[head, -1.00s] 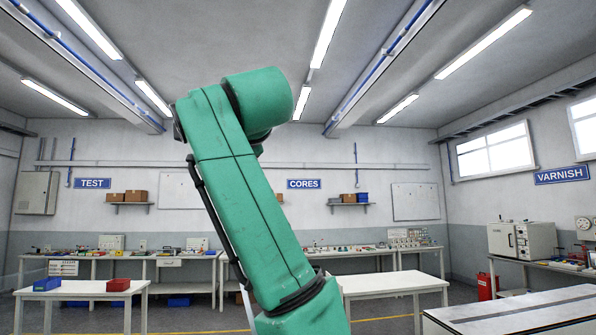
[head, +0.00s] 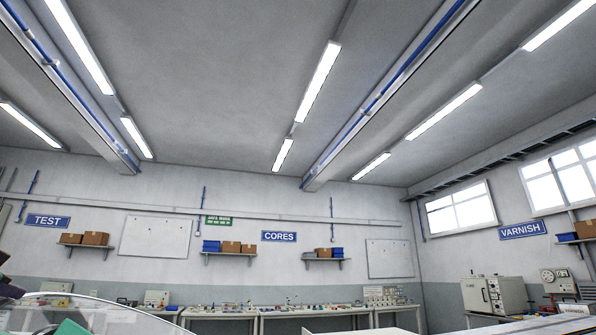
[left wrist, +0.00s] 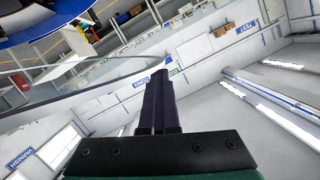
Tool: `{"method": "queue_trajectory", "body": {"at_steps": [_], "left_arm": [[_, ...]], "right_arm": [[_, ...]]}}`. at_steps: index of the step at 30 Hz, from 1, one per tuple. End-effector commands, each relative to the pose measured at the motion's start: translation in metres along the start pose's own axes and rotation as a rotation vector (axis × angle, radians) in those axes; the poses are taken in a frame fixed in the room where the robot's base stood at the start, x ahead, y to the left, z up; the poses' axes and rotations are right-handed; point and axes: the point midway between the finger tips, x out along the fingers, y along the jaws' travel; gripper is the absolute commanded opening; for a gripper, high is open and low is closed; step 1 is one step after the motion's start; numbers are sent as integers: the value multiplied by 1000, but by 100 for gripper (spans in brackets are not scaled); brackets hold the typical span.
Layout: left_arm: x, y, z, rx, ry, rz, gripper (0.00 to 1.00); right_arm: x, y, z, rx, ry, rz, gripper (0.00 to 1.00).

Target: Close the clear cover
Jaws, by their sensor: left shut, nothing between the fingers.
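The clear cover (head: 112,312) shows at the bottom left of the head view as a curved, see-through edge, raised into view. In the left wrist view a clear sheet with a pale curved edge (left wrist: 100,72) lies left of the fingers and looks like the same cover. My left gripper (left wrist: 158,74) is shut and empty, its dark fingers pressed together. Whether it touches the cover cannot be told. The cover's base is not clear in view. My right gripper is not in view.
A blue curved surface (left wrist: 62,28) fills the top left of the left wrist view. Far benches (head: 220,313) with small parts stand along the back wall. A grey-white oven (head: 492,294) stands at the right. The air ahead is open.

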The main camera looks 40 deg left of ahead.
Motion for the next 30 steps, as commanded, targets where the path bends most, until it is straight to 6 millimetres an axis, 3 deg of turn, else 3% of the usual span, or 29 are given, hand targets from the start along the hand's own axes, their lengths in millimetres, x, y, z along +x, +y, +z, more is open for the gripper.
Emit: {"method": "queue_trajectory", "body": {"at_steps": [1, 3, 6, 12, 19, 30], "left_arm": [[9, 8, 30, -37, 1, 24, 0], [16, 8, 56, -85, 1, 36, 0], [24, 10, 88, -146, 1, 51, 0], [36, 17, 133, -234, 1, 75, 0], [41, 21, 155, -282, 2, 89, 0], [42, 21, 157, -291, 2, 91, 0]], "right_arm": [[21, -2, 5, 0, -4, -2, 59], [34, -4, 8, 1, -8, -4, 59], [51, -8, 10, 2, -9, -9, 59], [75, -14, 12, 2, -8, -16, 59], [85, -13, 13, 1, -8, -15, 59], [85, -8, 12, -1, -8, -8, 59]]}}
